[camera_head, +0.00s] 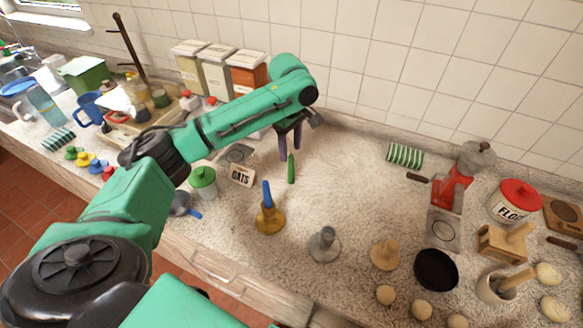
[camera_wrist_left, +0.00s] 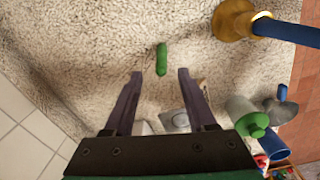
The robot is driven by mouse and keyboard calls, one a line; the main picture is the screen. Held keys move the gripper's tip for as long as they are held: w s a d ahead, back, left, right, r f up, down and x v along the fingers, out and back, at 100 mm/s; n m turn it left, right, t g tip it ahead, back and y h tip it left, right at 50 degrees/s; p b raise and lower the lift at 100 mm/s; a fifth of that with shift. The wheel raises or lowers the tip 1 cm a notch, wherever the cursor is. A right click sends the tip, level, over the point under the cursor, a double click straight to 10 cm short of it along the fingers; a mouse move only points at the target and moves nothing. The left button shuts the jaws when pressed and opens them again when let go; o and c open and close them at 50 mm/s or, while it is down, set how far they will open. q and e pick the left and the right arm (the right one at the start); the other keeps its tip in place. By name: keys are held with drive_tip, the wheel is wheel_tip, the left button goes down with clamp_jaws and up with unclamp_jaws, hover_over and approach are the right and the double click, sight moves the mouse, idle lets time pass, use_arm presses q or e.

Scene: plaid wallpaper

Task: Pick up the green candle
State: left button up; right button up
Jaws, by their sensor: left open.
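The green candle (camera_head: 291,169) is a thin green stick on the speckled counter, left of the middle in the head view. In the left wrist view the candle (camera_wrist_left: 161,59) shows between and just beyond the fingertips. My left gripper (camera_head: 290,150) points down close to the candle, on its far side in the head view. In the wrist view the left gripper (camera_wrist_left: 160,73) has its two dark fingers spread, with nothing between them. The candle is apart from both fingers. My right gripper is not in view.
A brass holder with a blue candle (camera_head: 267,210) stands just in front. A grey holder (camera_head: 325,245) is to its right. The OATS box (camera_head: 242,175) and a green-lidded jar (camera_head: 203,181) stand at left. Counter (camera_head: 350,180) right of the candle is clear.

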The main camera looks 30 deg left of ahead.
sight(291, 155)
use_arm(q)
wheel_tip(291, 155, down, 4)
drive_tip(key=shift+s+d+f+p, duration=0.1)
drive_tip(key=shift+p, duration=0.7)
drive_tip(key=shift+s+f, duration=0.15)
drive_tip(key=shift+c, duration=1.2)
clamp_jaws()
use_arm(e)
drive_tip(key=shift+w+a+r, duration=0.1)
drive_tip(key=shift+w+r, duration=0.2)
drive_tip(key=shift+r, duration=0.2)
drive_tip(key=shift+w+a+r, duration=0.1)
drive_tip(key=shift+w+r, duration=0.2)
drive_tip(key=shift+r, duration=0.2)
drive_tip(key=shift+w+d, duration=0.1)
